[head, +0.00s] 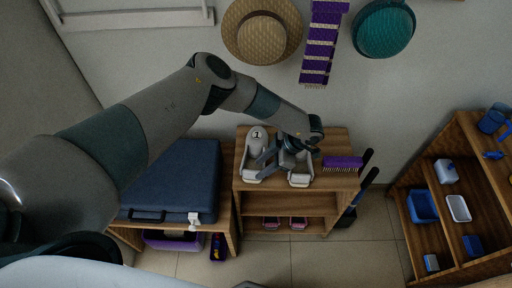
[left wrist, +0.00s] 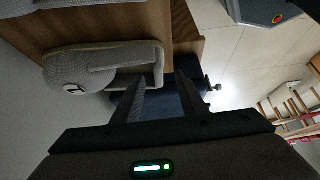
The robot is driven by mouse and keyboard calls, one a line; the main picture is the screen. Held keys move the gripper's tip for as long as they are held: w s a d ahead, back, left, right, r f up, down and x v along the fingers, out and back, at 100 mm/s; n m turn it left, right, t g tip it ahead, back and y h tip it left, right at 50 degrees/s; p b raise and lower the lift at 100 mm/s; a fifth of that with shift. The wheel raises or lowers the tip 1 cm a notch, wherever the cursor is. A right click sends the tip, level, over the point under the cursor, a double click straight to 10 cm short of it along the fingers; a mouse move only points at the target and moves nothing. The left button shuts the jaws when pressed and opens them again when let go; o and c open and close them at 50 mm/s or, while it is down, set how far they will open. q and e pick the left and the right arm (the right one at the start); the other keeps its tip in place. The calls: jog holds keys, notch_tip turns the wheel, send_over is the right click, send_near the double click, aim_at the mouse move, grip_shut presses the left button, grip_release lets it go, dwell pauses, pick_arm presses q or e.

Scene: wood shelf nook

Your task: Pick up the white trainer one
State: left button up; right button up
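The white trainer one (head: 257,145), a pale grey-white shoe with a "1" label, rests on the wooden shelf unit's top (head: 335,181). A similar pale trainer (head: 301,179) stands to its right, partly hidden by my gripper. My left gripper (head: 276,160) is over the unit top between the two shoes, its fingers apart and empty. In the left wrist view, trainer one (left wrist: 95,65) lies to the left of the open fingers (left wrist: 163,95), not between them. My right gripper is not in view.
A purple brush (head: 342,162) lies right of the shoes. A dark blue suitcase (head: 175,177) lies on a lower bench at left. Hats (head: 262,27) and a purple hanging strip (head: 319,45) are on the wall behind. Another wooden shelf (head: 446,225) with blue and white items stands at right.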

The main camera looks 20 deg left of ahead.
aim_at(256, 171)
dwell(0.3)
pick_arm(q)
jog(key=shift+a+f, duration=0.15)
jog(key=shift+f, duration=0.05)
jog(key=p+x, duration=0.2)
jog(key=x, duration=0.2)
jog(key=shift+w, duration=0.1)
jog(key=shift+a+f, duration=0.15)
jog(key=shift+f, duration=0.2)
